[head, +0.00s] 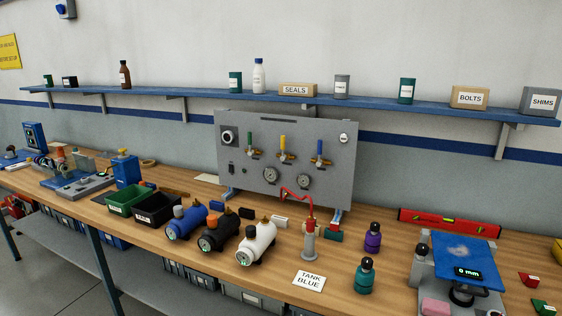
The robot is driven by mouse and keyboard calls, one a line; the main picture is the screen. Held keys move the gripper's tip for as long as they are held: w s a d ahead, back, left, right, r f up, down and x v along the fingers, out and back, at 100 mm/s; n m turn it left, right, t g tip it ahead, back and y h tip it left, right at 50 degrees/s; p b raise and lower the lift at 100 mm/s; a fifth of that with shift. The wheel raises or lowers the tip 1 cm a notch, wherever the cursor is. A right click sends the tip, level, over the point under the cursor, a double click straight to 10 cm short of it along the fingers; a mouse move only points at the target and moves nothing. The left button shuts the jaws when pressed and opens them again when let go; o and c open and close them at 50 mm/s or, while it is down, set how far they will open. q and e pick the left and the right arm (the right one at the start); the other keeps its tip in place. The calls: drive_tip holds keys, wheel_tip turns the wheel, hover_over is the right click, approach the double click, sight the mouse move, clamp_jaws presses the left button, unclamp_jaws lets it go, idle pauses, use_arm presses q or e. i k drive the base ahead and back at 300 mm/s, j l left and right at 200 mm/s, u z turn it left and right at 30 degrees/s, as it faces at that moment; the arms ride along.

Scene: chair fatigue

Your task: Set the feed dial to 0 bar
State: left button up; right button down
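A grey upright panel (330,188) stands at the back of the wooden bench. A round black dial with a pale centre (228,137) sits at its upper left; its markings are too small to read, and I cannot tell whether it is the feed dial. Three valves with a green handle (250,139), a yellow handle (282,142) and a blue handle (320,147) cross the panel. Below them are a left gauge (270,175) and a right gauge (304,181), both unreadable here. Neither of my grippers is in view.
Blue, black and white tanks (257,243) lie before the panel, beside a grey stand (310,243) with a red hose and a "TANK BLUE" card (309,281). Green and black bins (157,208) are left. A scale-like device (465,260) reading "0 mm" is right. A shelf (200,97) runs above.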

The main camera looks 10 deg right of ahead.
sight(227, 136)
drive_tip(key=i+j+z, duration=0.1)
drive_tip(key=i+j, duration=0.2)
drive_tip(key=i+j+z, duration=0.15)
drive_tip(key=j, duration=0.35)
drive_tip(key=i+j+z, duration=0.1)
drive_tip(key=i+j, duration=0.25)
